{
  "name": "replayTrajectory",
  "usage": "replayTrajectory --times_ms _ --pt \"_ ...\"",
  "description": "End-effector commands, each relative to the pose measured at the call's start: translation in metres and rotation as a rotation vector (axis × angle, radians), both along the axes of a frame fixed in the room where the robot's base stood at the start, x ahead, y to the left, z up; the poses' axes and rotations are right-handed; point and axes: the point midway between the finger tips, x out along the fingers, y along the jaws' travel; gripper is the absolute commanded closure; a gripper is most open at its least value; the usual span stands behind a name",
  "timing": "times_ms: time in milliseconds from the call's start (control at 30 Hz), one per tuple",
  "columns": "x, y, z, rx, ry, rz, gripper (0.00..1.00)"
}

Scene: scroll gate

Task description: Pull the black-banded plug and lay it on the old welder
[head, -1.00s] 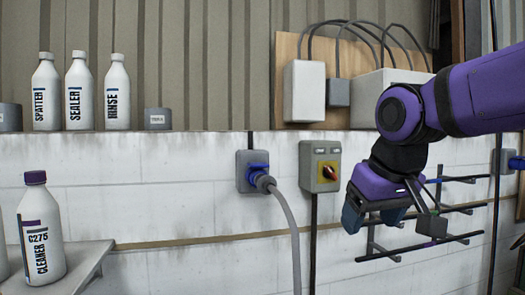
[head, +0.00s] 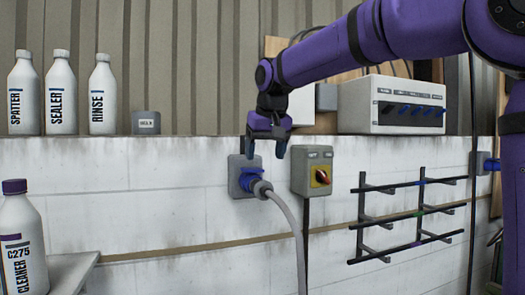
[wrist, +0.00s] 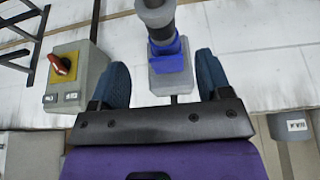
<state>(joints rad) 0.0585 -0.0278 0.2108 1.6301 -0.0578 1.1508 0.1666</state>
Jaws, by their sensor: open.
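A plug (head: 260,188) with a blue body and a grey cable end sits in a grey wall socket (head: 236,176). In the wrist view the plug (wrist: 163,48) shows blue, with a dark band at its grey cable end. My gripper (head: 266,149) is open and empty, just above the socket and plug. In the wrist view its two blue fingers (wrist: 161,75) stand apart on either side of the socket, not touching the plug. I cannot pick out the old welder in these views.
A switch box (head: 313,172) with a red-and-yellow knob is close to the right of the socket. The plug's grey cable (head: 292,222) hangs down. A black rack (head: 405,215) is further right. Another blue plug (head: 492,164) is at the far right. Bottles (head: 62,95) line the ledge at left.

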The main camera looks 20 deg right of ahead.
Motion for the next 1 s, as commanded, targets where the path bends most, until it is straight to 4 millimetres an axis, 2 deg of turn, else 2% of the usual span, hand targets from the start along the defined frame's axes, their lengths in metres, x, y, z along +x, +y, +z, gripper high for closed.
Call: replayTrajectory --times_ms 167,600,800,1000 --pt "0.006 0.0 -0.015 0.0 0.002 0.0 0.29" --pt "0.032 0.0 -0.079 0.0 0.002 -0.001 0.29" --pt "0.039 0.0 -0.095 0.0 0.001 0.0 0.29" --pt "0.04 0.0 -0.098 0.0 0.0 0.0 0.29"
